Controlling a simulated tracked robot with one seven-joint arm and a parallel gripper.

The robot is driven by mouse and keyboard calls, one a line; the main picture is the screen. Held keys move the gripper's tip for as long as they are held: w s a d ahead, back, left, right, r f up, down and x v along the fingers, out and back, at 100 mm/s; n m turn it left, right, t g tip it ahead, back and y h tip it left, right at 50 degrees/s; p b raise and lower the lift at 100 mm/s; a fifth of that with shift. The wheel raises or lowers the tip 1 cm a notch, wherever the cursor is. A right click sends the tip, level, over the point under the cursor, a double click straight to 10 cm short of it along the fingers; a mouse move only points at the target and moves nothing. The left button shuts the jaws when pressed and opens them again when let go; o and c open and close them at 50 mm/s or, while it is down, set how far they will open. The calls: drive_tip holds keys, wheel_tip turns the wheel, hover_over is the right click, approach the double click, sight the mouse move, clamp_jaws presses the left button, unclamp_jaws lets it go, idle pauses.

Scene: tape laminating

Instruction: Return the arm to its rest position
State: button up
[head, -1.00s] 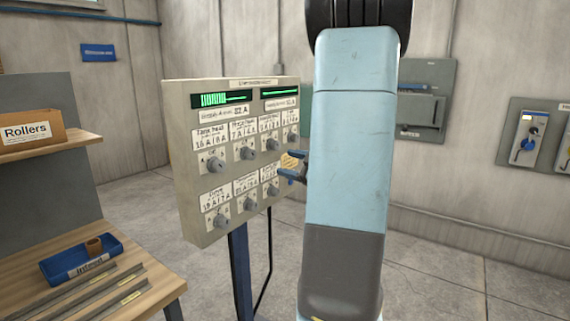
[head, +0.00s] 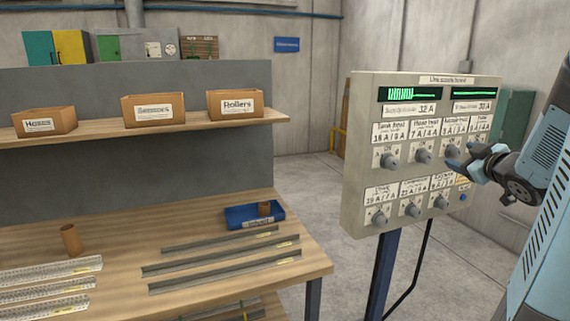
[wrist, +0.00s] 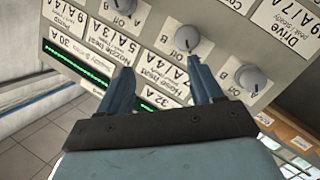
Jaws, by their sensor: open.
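My arm (head: 545,160) reaches in from the right edge of the head view. My gripper (head: 475,160) is open, in front of the right part of the grey control panel (head: 352,160). In the wrist view its two blue fingers (wrist: 161,78) stand apart with nothing held between them. The panel shows upside down there, and a knob (wrist: 187,39) lies just beyond the right fingertip. I cannot tell whether the finger touches it. The gripper hides part of the panel's right-hand knobs and labels.
The panel stands on a blue post (head: 382,275). A wooden workbench (head: 215,205) on the left bears metal strips (head: 225,263), a blue tray (head: 237,220) and a brown roll (head: 71,240). Labelled boxes (head: 153,110) stand on the shelf above. Floor is clear between bench and panel.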

drive_tip(key=s+a+f+m+g, duration=0.2)
drive_tip(key=s+a+m+g, duration=0.5)
drive_tip(key=s+a, duration=1.6)
drive_tip(key=s+g, duration=0.1)
drive_tip(key=g, duration=0.2)
drive_tip(key=shift+s+a+f+m+g, duration=0.15)
drive_tip(key=shift+a+f+m+g, duration=0.15)
drive_tip(key=shift+a+m+g, duration=0.1)
drive_tip(key=shift+d, duration=0.1)
